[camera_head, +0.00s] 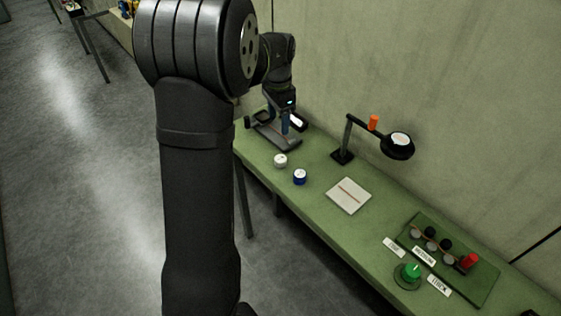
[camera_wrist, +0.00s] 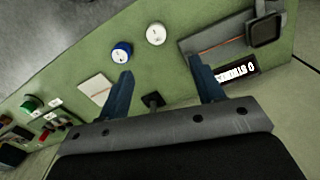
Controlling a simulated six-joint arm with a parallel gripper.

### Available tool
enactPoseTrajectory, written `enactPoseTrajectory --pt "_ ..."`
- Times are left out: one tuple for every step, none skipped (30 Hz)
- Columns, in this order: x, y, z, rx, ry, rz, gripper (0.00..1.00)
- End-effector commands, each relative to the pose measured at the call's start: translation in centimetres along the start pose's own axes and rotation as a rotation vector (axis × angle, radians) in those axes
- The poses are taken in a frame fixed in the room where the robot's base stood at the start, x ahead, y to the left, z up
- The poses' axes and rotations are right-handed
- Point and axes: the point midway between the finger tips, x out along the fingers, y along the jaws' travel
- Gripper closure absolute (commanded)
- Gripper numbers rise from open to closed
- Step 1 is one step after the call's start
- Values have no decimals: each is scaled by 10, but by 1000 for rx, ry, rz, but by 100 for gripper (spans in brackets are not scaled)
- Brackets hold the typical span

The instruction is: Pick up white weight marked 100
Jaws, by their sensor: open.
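The white weight (camera_head: 280,160) is a small round piece standing on the green bench, just left of a similar weight with a blue side (camera_head: 300,177). In the wrist view the white weight (camera_wrist: 155,34) lies beyond my fingertips, and the blue weight (camera_wrist: 121,52) is to its left. The number on the white weight is too small to read. My gripper (camera_head: 291,122) is above the far end of the bench, beyond the weights. In the wrist view my gripper (camera_wrist: 161,66) is open, with nothing between its fingers.
A pale square plate with a red line (camera_head: 348,195) lies right of the weights. A black magnifier lamp (camera_head: 397,146) stands near the wall. A labelled panel (camera_head: 480,268) and a green knob (camera_head: 411,269) are at the near end. A grey device (camera_wrist: 264,29) stands right of the weights.

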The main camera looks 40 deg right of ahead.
Motion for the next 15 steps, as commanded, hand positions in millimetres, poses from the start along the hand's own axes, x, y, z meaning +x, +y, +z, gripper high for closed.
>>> enactPoseTrajectory --pt "14 1 0 0 -3 4 39" --pt "20 1 0 0 -4 5 39" --pt "29 1 0 -1 -3 4 39" --pt "36 1 0 -1 -3 4 39" --pt "42 1 0 -1 -3 4 39" --pt "51 1 0 -1 -4 5 39" --pt "57 1 0 -1 -3 4 39" --pt "63 1 0 -1 -3 4 39" --pt "71 1 0 -1 -3 3 39" --pt "76 1 0 -2 -3 3 39" --pt "80 1 0 -2 -2 3 39" --pt "85 1 0 -2 -2 2 39" --pt "89 1 0 -2 -2 3 39" --pt "91 1 0 -2 -2 3 39" --pt "94 1 0 -2 -1 1 39"
